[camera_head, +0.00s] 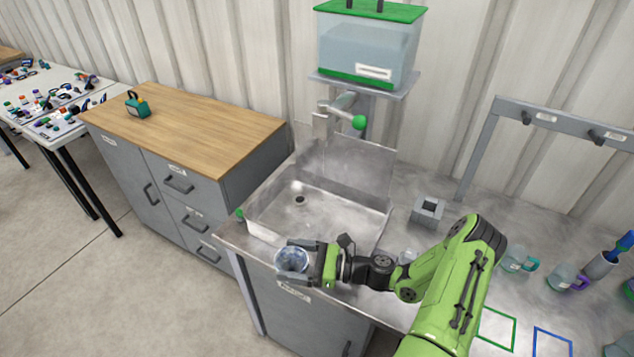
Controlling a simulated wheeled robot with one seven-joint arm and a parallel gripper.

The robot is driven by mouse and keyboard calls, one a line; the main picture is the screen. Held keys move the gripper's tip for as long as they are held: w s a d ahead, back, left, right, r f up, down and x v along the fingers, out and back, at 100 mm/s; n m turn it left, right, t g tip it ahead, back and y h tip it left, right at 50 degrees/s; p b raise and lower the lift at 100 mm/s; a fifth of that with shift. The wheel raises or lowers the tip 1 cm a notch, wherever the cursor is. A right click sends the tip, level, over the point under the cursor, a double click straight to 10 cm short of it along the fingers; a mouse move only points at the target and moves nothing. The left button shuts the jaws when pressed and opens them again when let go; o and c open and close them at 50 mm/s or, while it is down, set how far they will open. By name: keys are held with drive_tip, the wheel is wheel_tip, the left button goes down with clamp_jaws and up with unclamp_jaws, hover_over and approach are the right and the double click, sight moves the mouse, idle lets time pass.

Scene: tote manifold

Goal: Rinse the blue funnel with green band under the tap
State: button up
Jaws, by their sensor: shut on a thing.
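My gripper (299,260) is shut on a round, open-topped bluish vessel (291,262), which looks like the blue funnel. Its round mouth faces up, and no green band can be made out. The gripper holds it at the front of the sink basin (265,232), at or just outside the near wall. The tap (343,104) with a green knob (359,122) is farther back, above the basin, well away from the funnel. A clear water tank (366,52) with a green lid stands above the tap. No water stream is visible.
A grey block with a square hole (428,211) stands right of the sink. Handled cups (515,259) and a holder with a blue brush (601,264) are farther right. A wooden-topped cabinet (205,120) adjoins on the left. A grey hook rack (565,128) stands at the back right.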

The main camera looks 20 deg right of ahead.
drive_tip(key=shift+a, duration=0.35)
drive_tip(key=shift+d, duration=0.1)
drive_tip(key=shift+d, duration=0.5)
drive_tip(key=shift+a, duration=0.6)
drive_tip(key=s+p, duration=0.2)
drive_tip(key=s, duration=0.6)
